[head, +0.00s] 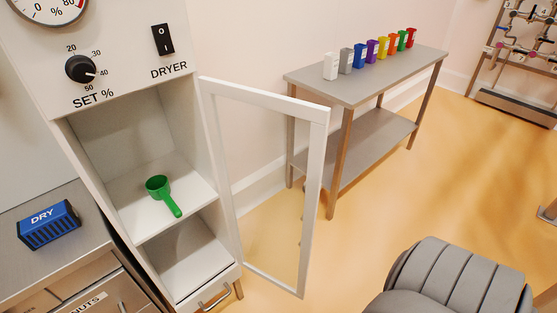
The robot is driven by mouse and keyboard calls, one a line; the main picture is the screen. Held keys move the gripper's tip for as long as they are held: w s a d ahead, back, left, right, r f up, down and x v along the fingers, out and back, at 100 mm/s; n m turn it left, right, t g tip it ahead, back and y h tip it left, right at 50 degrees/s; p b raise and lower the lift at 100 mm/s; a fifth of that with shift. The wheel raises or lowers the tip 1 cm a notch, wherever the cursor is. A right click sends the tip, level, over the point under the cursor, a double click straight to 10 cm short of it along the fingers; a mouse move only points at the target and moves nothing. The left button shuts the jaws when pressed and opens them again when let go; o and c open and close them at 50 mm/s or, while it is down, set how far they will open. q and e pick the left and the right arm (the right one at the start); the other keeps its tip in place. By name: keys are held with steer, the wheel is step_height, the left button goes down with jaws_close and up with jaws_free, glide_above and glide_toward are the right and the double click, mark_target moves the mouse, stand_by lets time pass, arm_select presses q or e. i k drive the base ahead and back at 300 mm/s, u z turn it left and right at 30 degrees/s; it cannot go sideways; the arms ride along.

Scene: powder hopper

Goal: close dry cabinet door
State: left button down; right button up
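The dry cabinet (70,130) stands at the left of the head view, with a dial, a knob and a DRYER switch on its upper panel. Its white-framed door (317,190) stands wide open, swung out to the right from the cabinet's right side. The door's middle looks clear, since the floor and table leg show through it. A green scoop (165,193) lies on the cabinet's inner shelf with its handle toward the front. Neither of my grippers is in the head view.
A grey table (365,80) with several coloured containers stands behind the door. A blue DRY box (49,225) sits on the counter (20,262) left of the cabinet. A grey ribbed object (450,280) is at the lower right.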

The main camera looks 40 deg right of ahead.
mark_target(319, 116)
steer(key=u, duration=2.55)
steer(key=k, duration=2.35)
steer(key=z, duration=1.55)
steer(key=i, duration=1)
steer(key=z, duration=0.4)
steer(key=k, duration=0.6)
steer(key=u, duration=0.5)
steer(key=i, duration=0.4)
steer(key=z, duration=0.05)
